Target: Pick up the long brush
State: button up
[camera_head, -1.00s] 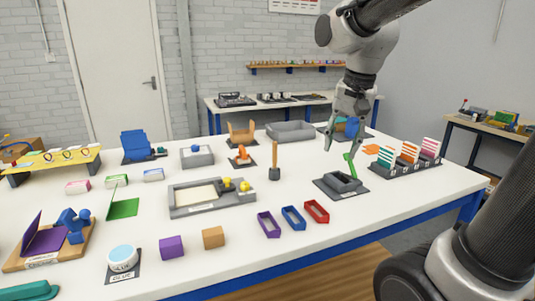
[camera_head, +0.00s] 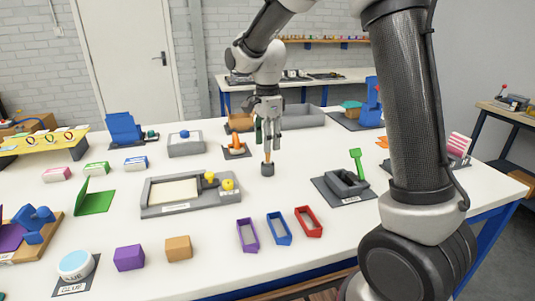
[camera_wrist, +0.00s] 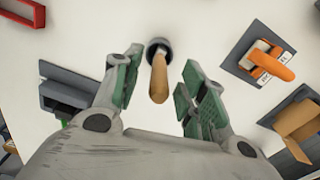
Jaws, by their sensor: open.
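The long brush (camera_head: 267,168) stands upright on the white table, its wooden handle up and its dark grey end down. My gripper (camera_head: 268,143) is above it, pointing down, with its fingers around the upper handle in the head view. In the wrist view, the brush (camera_wrist: 159,80) shows between the two green-padded fingers of my gripper (camera_wrist: 162,66). The fingers are spread, with a visible gap on each side of the handle. Part of the handle is hidden by the fingers in the head view.
An orange-handled tool (camera_head: 236,146) on a dark mat stands close left of the brush. A grey tray with yellow knobs (camera_head: 190,192) lies front left. A dark holder with a green scoop (camera_head: 347,184) is to the right. Purple, blue and red frames (camera_head: 279,228) lie in front.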

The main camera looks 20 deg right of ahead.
notch_tip(320, 180, down, 2)
jog(key=shift+f, duration=0.25)
grip_shut()
notch_tip(320, 180, up, 10)
jog(key=shift+r, duration=0.1)
dwell(0.5)
